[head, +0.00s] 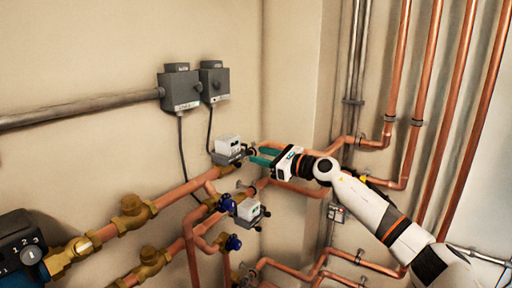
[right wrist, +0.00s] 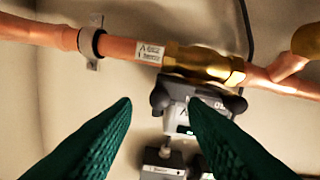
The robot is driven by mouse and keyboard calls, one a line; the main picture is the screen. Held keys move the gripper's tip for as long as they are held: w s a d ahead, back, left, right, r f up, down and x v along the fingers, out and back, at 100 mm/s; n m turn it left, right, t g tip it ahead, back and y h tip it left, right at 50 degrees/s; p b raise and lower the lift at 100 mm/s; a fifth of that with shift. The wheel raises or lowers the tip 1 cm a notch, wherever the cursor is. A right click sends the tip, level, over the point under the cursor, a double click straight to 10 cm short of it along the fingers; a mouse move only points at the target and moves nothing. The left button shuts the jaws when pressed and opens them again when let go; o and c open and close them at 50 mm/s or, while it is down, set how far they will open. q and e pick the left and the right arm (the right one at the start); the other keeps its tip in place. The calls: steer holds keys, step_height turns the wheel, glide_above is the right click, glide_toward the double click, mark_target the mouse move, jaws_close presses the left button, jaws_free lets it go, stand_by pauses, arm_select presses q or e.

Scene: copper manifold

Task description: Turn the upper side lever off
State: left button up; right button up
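In the head view my right gripper (head: 260,156) reaches in from the right, its green fingers beside the upper white-and-grey valve unit (head: 228,146). A dark grey, lever-like part (right wrist: 200,94) with rounded ends sits below a brass valve body (right wrist: 200,64), straight ahead and partly behind the right fingertip. I cannot tell whether that finger touches it. A lower white-and-grey unit (head: 249,209) hangs below in the head view. My left gripper is not in view.
Blue valve handles (head: 227,203) and brass fittings (head: 132,212) line the copper pipes at left. Two grey boxes (head: 181,88) with cables are on the wall above. Vertical copper pipes (head: 428,75) stand at right. A copper pipe (right wrist: 120,46) crosses the wrist view.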

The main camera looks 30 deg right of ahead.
steer(key=shift+x, duration=1.25)
jaws_close()
